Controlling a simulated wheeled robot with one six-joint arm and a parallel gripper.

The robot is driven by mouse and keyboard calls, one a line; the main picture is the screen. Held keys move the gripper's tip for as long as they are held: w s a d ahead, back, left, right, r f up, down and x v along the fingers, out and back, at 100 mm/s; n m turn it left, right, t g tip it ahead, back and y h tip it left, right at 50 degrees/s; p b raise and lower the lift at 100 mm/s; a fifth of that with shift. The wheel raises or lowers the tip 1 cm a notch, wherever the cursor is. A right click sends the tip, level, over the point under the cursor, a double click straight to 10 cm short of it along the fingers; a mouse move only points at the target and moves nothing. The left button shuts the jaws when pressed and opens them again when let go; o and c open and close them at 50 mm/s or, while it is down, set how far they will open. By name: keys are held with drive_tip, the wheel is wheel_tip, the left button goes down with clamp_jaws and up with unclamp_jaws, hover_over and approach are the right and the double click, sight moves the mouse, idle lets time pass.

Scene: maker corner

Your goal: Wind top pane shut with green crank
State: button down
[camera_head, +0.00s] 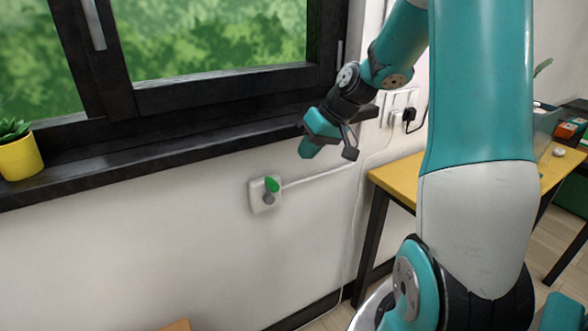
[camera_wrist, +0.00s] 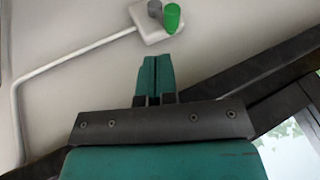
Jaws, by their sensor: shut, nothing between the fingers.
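The green crank (camera_head: 271,184) sits on a small white wall box (camera_head: 257,196) below the window sill, with a grey knob (camera_head: 268,199) beside its green part. In the wrist view the green crank (camera_wrist: 172,17) shows at the top, on the white box (camera_wrist: 150,34). My gripper (camera_head: 306,151) is in front of the wall near the sill's right end, up and to the right of the crank and apart from it. In the wrist view my gripper (camera_wrist: 152,62) has its teal fingers together and empty, pointing toward the box. The window's top pane is not clearly in view.
The dark window sill (camera_head: 150,155) runs above the crank and carries a yellow plant pot (camera_head: 19,158) at the left. A white conduit (camera_head: 318,176) leads right from the box. A yellow-topped table (camera_head: 400,178) stands at the right. The wall below the crank is clear.

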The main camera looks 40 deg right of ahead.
drive_tip(key=x, duration=0.9)
drive_tip(key=shift+f, duration=0.2)
drive_tip(key=shift+w+a, duration=0.1)
drive_tip(key=shift+a, duration=0.05)
drive_tip(key=shift+w+a, duration=0.2)
drive_tip(key=shift+a, duration=0.7)
drive_tip(key=shift+r, duration=0.1)
